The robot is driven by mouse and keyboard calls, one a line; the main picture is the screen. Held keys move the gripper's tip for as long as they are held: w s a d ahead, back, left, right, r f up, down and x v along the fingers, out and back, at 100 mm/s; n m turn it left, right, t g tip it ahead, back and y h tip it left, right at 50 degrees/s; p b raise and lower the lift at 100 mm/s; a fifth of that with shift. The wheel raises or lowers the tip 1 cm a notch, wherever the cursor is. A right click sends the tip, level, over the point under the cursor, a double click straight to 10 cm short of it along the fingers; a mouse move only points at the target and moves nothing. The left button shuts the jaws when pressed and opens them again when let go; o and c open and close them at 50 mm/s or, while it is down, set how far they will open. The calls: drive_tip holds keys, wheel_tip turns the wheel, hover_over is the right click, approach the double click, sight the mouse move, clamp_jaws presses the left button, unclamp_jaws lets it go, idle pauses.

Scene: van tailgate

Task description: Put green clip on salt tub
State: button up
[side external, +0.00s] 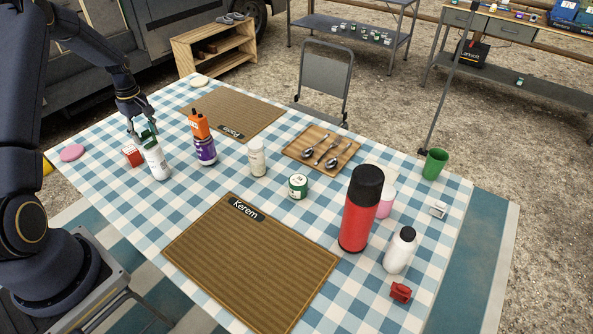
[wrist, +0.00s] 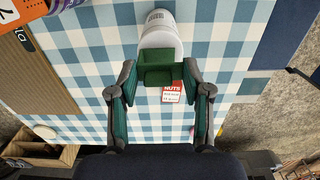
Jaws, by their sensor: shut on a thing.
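My gripper (side external: 140,129) is shut on the green clip (side external: 149,136), which sits between its fingertips. In the wrist view, the green clip (wrist: 158,70) shows between the two finger pads of my gripper (wrist: 159,72). A white tub (side external: 157,163) stands upright on the table directly below the clip. It also shows in the wrist view (wrist: 160,35), just beyond the clip, which overlaps its near edge. I cannot tell whether the clip touches it. Its label is too small to read, so I cannot confirm that it is the salt tub.
A pale jar (side external: 257,160), green tin (side external: 298,187), red flask (side external: 359,215) and red clip (side external: 400,292) are farther right. Brown placemats (side external: 250,265) lie flat.

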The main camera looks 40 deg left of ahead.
sight(145, 131)
drive_tip(key=shift+f, duration=0.1)
drive_tip(key=o, duration=0.8)
wheel_tip(145, 131, up, 12)
drive_tip(key=d+r+m+t+y, duration=0.15)
drive_tip(key=d+r+m, duration=0.45)
drive_tip(key=d+r, duration=0.75)
drive_tip(key=s+d+r+m+t, duration=0.1)
drive_tip(key=s+d+r+m, duration=0.2)
drive_tip(key=d, duration=0.5)
drive_tip(key=s+d+m+t, duration=0.1)
drive_tip(key=s+d+m, duration=0.35)
drive_tip(key=d, duration=0.25)
drive_tip(key=s+d+m, duration=0.1)
drive_tip(key=s+d, duration=0.1)
drive_tip(key=s+d+f+m+t+h, duration=0.1)
drive_tip(key=s+d+m, duration=0.1)
drive_tip(key=s, duration=0.1)
drive_tip(key=s+d+m+t, duration=0.1)
drive_tip(key=s+d, duration=0.1)
drive_tip(key=s, duration=0.1)
drive_tip(key=shift+s+d+f+m+h, duration=0.25)
drive_tip(key=shift+f, duration=0.1)
